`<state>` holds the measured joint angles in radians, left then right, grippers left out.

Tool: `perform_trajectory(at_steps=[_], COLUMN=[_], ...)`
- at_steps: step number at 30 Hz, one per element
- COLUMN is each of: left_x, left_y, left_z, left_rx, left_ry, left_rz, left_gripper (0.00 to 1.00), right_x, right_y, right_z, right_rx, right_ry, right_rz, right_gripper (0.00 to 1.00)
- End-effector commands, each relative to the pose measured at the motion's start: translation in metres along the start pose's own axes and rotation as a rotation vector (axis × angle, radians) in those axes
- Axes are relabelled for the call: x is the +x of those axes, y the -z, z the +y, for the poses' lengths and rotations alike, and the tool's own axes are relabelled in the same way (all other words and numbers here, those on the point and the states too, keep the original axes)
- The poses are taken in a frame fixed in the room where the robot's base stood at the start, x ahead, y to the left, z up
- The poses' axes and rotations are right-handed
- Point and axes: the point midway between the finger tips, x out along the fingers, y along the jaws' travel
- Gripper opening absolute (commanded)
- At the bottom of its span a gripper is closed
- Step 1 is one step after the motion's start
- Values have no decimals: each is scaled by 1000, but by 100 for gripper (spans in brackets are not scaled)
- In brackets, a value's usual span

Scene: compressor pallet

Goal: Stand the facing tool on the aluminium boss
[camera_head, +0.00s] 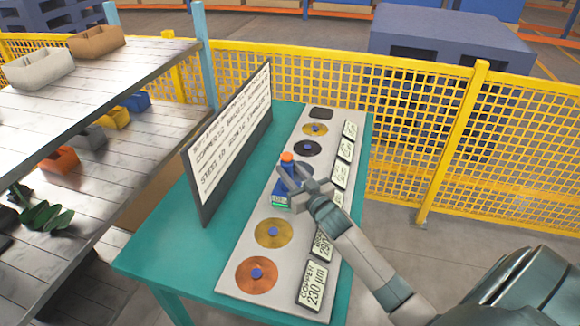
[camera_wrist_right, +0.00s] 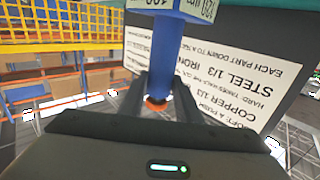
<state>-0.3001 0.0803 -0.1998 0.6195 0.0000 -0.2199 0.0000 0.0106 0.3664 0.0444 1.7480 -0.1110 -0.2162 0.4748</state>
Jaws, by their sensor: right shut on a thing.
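The facing tool has a blue body (camera_head: 291,186) with an orange tip (camera_head: 287,156) at its top and a green-and-white lower end. My right gripper (camera_head: 288,179) is shut on it and holds it roughly upright over the middle of the grey board. In the right wrist view, the tool's blue shaft (camera_wrist_right: 167,58) runs between the two fingers (camera_wrist_right: 158,92). I cannot make out the aluminium boss; the tool and gripper hide part of the row, and the farther labels are unreadable. Whether the tool's lower end touches anything is unclear. My left gripper is not in view.
The grey board (camera_head: 238,283) on the teal table (camera_head: 150,255) bears a copper disc (camera_head: 257,274), a yellow disc (camera_head: 273,233) and several others, with label plates to the right. A text panel (camera_head: 229,141) stands left. A yellow fence (camera_head: 420,130) runs behind.

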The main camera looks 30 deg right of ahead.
Motion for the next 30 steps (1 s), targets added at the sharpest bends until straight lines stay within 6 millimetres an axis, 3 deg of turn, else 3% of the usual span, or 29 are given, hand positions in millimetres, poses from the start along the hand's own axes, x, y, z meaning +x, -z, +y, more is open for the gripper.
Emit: perform_trajectory(at_steps=[7,8,10,23,30], left_x=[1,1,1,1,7], left_y=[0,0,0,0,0], left_z=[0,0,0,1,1], left_rx=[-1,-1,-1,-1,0], left_ry=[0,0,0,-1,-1], left_rz=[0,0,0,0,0], left_gripper=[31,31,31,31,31], right_x=[1,0,0,-2,-24], right_y=[4,-2,-1,-1,-2], right_z=[0,0,0,0,0], right_rx=[-1,-1,-1,-1,-2], right_ry=[1,0,0,0,0], right_rz=[9,0,0,-1,-1], right_gripper=[0,33,49,49,49])
